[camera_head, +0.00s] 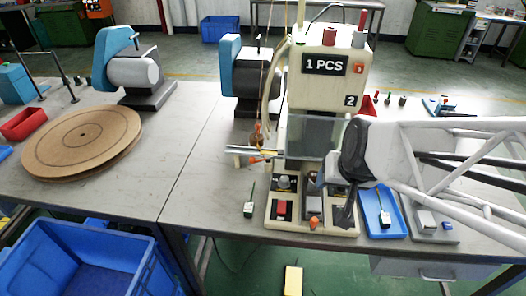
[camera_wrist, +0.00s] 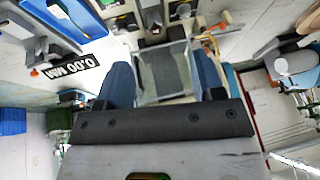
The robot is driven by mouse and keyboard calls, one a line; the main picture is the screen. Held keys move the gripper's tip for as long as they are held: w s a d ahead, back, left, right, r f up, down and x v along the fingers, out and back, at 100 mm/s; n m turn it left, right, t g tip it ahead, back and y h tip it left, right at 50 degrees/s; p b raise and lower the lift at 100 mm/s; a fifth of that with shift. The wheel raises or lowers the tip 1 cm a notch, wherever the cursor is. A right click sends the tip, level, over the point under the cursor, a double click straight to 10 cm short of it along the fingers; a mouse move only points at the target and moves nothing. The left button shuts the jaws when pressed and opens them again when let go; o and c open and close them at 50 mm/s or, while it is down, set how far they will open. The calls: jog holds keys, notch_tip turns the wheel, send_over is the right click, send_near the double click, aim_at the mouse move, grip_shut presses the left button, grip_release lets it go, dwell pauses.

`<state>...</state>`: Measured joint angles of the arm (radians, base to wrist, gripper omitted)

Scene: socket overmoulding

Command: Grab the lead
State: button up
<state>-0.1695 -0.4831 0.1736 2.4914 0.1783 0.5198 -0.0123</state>
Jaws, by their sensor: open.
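One lead (camera_head: 383,205) lies in the blue tray (camera_head: 398,226) right of the machine. The other lead (camera_head: 249,203) lies on the bare table left of the machine's base. My gripper (camera_wrist: 160,62) has its two blue-grey fingers wide apart, with nothing seen held between them. The machine's clear panel (camera_wrist: 165,70) shows beyond the fingers. In the head view my arm comes in from the right, and the fingertips are hard to make out in front of the machine.
The moulding machine (camera_head: 330,88), marked "1 PCS", stands beside my arm. Its base (camera_head: 270,224) holds buttons and fixtures. A round brown turntable (camera_head: 82,142) is at left, and a blue crate (camera_head: 85,262) is below the table's front edge. The table between turntable and machine is mostly clear.

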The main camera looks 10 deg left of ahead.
jog(key=w+a+f+t+y, duration=0.1)
jog(key=w+a+f+t, duration=0.1)
jog(key=w+a+f, duration=0.5)
jog(key=t+h, duration=0.2)
jog(key=t, duration=0.4)
send_near(249, 208)
jog(key=w, duration=0.2)
jog(key=shift+w+a+f+m, duration=0.3)
jog(key=shift+w, duration=0.1)
jog(key=shift+s+a+f+t+h, duration=0.1)
jog(key=shift+s+f+t+h, duration=0.3)
jog(key=shift+f, duration=0.1)
jog(key=shift+x, duration=1.3)
jog(key=shift+x, duration=2.6)
